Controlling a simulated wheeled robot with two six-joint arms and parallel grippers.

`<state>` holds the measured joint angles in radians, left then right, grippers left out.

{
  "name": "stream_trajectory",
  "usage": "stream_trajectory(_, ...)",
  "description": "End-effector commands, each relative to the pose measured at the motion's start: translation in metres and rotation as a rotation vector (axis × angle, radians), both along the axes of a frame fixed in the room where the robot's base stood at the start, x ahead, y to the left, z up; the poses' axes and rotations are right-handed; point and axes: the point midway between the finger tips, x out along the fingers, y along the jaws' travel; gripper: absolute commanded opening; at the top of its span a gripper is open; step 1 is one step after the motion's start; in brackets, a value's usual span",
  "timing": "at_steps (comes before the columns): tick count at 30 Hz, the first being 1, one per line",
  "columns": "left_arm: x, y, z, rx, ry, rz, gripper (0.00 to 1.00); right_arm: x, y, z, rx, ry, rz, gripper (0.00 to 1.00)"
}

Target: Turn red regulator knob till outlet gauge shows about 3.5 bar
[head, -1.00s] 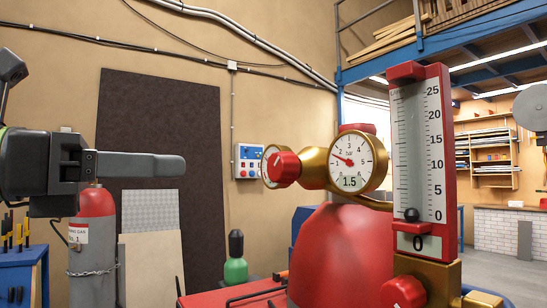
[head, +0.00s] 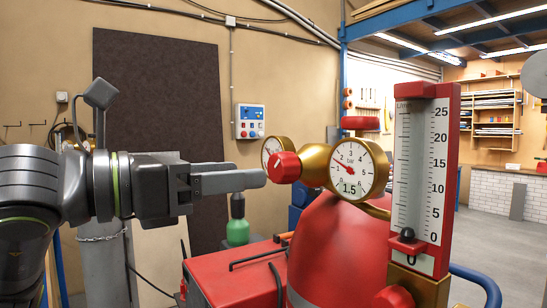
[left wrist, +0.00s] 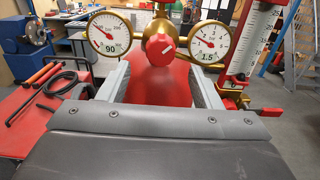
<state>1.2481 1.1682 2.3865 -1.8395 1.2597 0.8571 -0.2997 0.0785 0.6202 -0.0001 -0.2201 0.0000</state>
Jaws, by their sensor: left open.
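The red regulator knob (head: 284,167) sits at the front of the brass regulator (head: 315,165), a white mark on its face. The outlet gauge (head: 359,168), at the knob's right, reads 1.5. My left gripper (head: 260,178) is open, its fingertips just left of the knob in the head view. In the left wrist view (left wrist: 161,80) its fingers stand apart, with the knob (left wrist: 161,50) between their directions and slightly past the tips; contact cannot be told. The inlet gauge (left wrist: 109,34) reads 90. My right gripper is not in view.
A flowmeter column (head: 424,165) with a red frame stands close right of the outlet gauge. The red cylinder (head: 340,250) is below the regulator.

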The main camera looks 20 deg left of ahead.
Motion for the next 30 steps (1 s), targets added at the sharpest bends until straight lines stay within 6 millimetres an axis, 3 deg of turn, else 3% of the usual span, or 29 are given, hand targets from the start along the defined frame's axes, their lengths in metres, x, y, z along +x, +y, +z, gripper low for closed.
stream_trajectory(15, 0.032, -0.026, 0.002, -0.004, 0.002, -0.003, 0.58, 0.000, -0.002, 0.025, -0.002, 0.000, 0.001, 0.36)
stream_trajectory(30, 0.051, -0.040, 0.000, -0.002, 0.001, 0.001, 0.58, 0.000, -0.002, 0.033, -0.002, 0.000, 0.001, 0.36)
